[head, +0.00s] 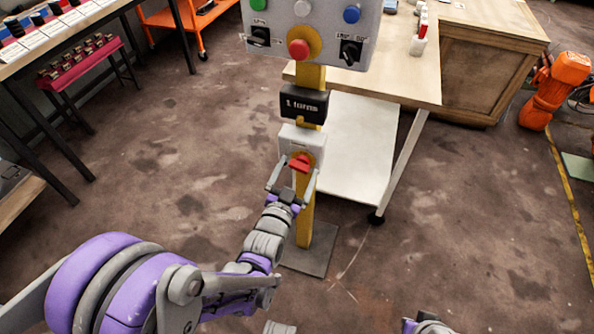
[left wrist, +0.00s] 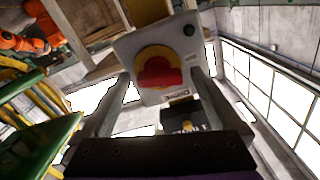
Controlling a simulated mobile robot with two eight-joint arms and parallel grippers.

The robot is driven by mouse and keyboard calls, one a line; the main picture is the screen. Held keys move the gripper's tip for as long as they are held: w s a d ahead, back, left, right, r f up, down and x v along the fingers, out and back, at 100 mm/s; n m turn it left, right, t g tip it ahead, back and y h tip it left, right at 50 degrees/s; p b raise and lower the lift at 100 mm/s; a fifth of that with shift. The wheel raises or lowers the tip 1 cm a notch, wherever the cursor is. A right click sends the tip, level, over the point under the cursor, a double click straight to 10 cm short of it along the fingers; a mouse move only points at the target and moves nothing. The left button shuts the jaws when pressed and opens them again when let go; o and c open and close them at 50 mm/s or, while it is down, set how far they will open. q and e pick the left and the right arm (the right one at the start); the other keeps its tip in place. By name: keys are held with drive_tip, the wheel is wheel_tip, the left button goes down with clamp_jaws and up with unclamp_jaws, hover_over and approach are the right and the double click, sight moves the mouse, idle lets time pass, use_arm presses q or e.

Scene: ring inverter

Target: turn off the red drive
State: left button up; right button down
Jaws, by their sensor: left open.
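The red drive switch (head: 301,162) is a red handle on a yellow disc. It sits on a light grey box (head: 291,136) on the yellow post (head: 305,219). In the left wrist view the red handle (left wrist: 159,74) is in the middle and looks wider than tall. The yellow disc (left wrist: 158,54) shows around it, on the grey box (left wrist: 128,47). My left gripper (head: 298,166) is open in front of the box, one finger on each side of the red handle. Whether a finger touches it I cannot tell.
Above on the post are a black display (head: 304,103) reading "1 turns" and a grey control panel (head: 278,42) with coloured buttons and black knobs. An orange robot arm (head: 553,90) is far right.

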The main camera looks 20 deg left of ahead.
use_arm(q)
drive_tip(key=c, duration=1.4)
drive_tip(key=shift+o, duration=0.2)
drive_tip(key=shift+n, duration=1.6)
drive_tip(key=o, duration=1.4)
drive_tip(key=shift+c, duration=0.2)
drive_tip(key=s, duration=1.1)
drive_tip(key=shift+a, duration=0.2)
drive_tip(key=shift+w, duration=0.1)
